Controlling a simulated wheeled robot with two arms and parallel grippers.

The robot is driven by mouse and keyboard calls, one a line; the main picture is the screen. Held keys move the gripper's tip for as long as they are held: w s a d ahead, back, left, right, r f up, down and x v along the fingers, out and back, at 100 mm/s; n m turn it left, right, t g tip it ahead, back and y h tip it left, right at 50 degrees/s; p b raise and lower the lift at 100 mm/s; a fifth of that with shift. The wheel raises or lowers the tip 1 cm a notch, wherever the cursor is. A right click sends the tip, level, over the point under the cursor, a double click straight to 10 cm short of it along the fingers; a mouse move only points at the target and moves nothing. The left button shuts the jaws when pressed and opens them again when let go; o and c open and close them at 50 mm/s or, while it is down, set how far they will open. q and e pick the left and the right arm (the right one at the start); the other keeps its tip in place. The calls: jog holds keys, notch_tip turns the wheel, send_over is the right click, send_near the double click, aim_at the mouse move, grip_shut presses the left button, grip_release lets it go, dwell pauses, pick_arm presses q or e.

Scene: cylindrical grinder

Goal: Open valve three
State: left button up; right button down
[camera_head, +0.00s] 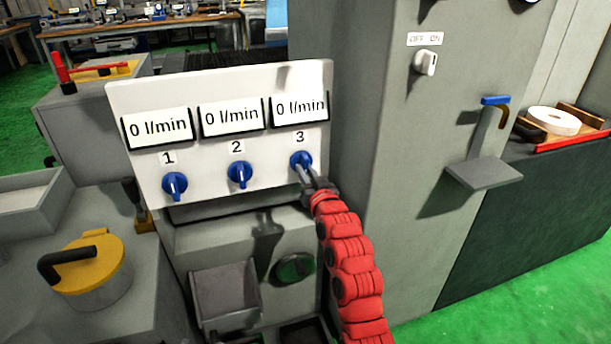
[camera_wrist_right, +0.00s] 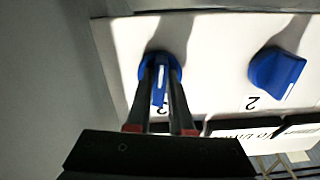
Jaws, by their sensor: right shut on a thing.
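Valve three is a blue knob (camera_head: 301,159) under the label 3 on a white panel (camera_head: 205,189). The display above it (camera_head: 300,108) reads 0 l/min. My right gripper (camera_head: 306,174) reaches up from below, its two fingers on this knob. In the right wrist view, the fingers of the gripper (camera_wrist_right: 160,92) are closed on either side of the blue knob (camera_wrist_right: 160,76), whose white mark shows between them. Blue knobs one (camera_head: 174,185) and two (camera_head: 239,174) sit to the left, each under a display reading 0 l/min. My left gripper is not in view.
An OFF/ON switch (camera_head: 425,63) is on the grey cabinet at the right. A small grey shelf (camera_head: 484,174) juts out below a blue-topped hook (camera_head: 495,101). A yellow lid with a black handle (camera_head: 95,264) stands at the lower left.

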jog(key=shift+f, duration=0.1)
dwell(0.4)
jog(key=c, duration=0.8)
grip_release()
jog(key=v, duration=1.7)
jog(key=shift+s+p, duration=0.2)
jog(key=shift+p, duration=0.15)
jog(key=shift+d, duration=0.1)
